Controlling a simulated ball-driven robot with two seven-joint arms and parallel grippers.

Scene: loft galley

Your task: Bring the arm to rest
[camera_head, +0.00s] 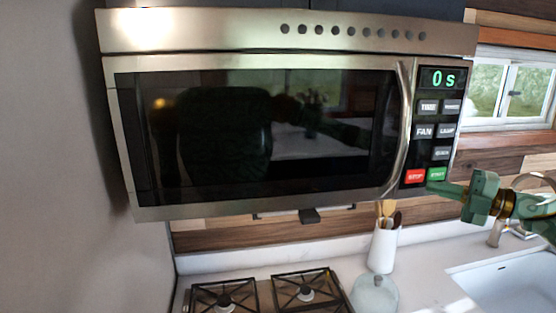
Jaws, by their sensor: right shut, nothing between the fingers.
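My right gripper (437,187) comes in from the right edge and is shut with nothing in it. Its green fingertips are at the lower right corner of the microwave, right by the green start button (436,174). I cannot tell whether they touch the button. The microwave (255,130) hangs on the wall with its door shut. Its display (443,78) reads "0 s". The red stop button (415,176) is left of the green one. My left gripper is not in view.
A gas stove (262,292) is below the microwave. A white utensil crock (383,246) and a glass jar (374,294) stand on the counter beside it. A sink (510,285) with a faucet (497,232) is at the lower right. A window (505,90) is at the right.

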